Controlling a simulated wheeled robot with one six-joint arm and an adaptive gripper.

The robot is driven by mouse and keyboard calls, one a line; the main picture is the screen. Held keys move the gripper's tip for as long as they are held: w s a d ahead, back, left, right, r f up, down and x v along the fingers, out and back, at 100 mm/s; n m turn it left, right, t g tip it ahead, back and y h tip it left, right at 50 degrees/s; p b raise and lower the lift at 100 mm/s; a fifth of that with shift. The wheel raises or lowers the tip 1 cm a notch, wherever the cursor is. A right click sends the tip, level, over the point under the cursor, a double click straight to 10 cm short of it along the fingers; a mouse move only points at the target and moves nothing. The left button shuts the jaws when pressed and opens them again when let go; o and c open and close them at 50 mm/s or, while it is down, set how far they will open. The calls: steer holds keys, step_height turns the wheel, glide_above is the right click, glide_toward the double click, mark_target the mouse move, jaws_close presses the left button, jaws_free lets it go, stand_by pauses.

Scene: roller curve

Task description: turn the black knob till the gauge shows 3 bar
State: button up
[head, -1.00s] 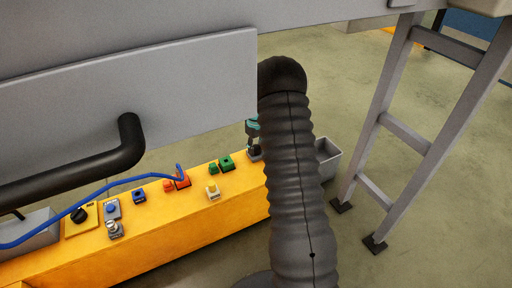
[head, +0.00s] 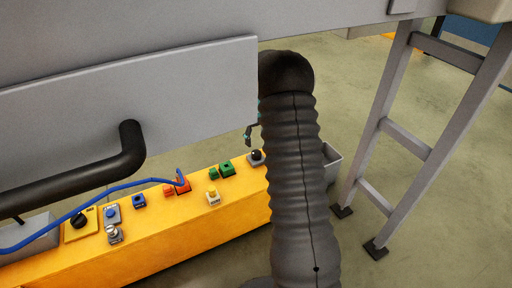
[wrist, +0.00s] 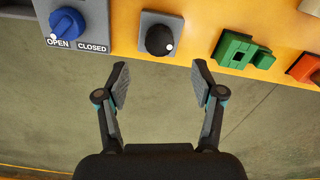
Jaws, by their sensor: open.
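A round black knob (wrist: 158,38) with a white dot at its lower right sits on a grey plate in the wrist view. In the head view a black knob (head: 256,155) on a grey plate stands at the right end of the yellow panel. My gripper (wrist: 161,78) is open and empty, its two fingertips apart and just below the knob in the picture, not around it. In the head view only a bit of my gripper (head: 249,135) shows above the knob; my arm hides the rest. I cannot make out a gauge in either view.
A blue knob marked OPEN and CLOSED (wrist: 66,23) is left of the black knob, a green fitting (wrist: 238,50) right. Another black knob (head: 79,217) is at the panel's left. A grey board (head: 180,90) and black pipe (head: 130,150) overhang; a blue cable (head: 110,184) crosses.

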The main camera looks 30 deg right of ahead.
mark_target(256, 152)
steer(key=shift+r, duration=2.2)
